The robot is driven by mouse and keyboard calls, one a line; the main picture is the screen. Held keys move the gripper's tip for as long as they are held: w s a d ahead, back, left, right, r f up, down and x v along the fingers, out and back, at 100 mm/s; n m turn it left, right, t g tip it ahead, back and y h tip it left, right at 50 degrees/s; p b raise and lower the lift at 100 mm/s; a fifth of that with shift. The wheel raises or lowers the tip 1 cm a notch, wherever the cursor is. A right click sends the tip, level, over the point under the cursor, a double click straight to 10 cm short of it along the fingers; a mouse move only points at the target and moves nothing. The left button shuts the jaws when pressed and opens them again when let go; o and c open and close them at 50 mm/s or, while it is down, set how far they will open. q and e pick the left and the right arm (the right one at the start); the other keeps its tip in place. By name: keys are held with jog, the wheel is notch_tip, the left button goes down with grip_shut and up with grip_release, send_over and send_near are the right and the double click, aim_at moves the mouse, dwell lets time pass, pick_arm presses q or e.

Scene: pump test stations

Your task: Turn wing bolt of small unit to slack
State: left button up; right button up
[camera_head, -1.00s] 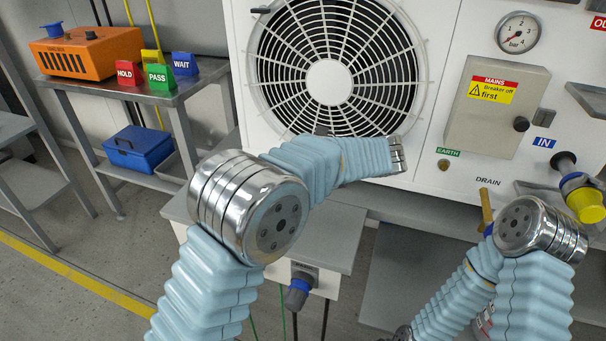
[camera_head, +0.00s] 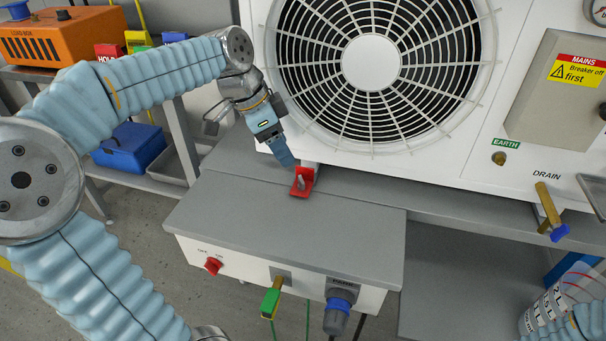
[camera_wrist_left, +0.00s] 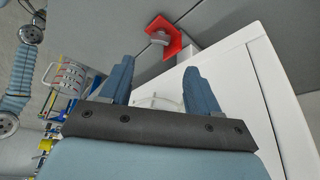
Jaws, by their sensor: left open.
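A red bracket (camera_head: 303,185) stands on the grey ledge at the foot of the white fan unit (camera_head: 508,120). A small grey piece, seemingly the wing bolt (camera_head: 302,180), sits on it; its wings are too small to read clearly. The bracket (camera_wrist_left: 171,45) and grey piece (camera_wrist_left: 158,36) also show in the left wrist view, beyond the fingers. My left gripper (camera_head: 287,160) points down just above and left of the bracket, apart from it. Its two blue fingers (camera_wrist_left: 158,68) are open with nothing between them. My right gripper is out of view.
A blue case (camera_head: 132,148) sits on the left shelf.

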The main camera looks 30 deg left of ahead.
aim_at(301, 178)
pick_arm(q)
jog(key=b+x, duration=0.1)
jog(key=x, duration=0.9)
jog(key=c, duration=1)
jog(key=shift+c, duration=0.2)
jog(key=shift+n, duration=0.3)
jog(key=n+y, duration=0.1)
jog(key=n, duration=0.1)
jog(key=n+t+p, duration=0.1)
jog(key=n, duration=0.1)
jog(key=shift+s+d+y, duration=0.1)
jog(key=shift+y, duration=0.3)
jog(key=shift+n+y, duration=0.5)
jog(key=shift+n, duration=1.1)
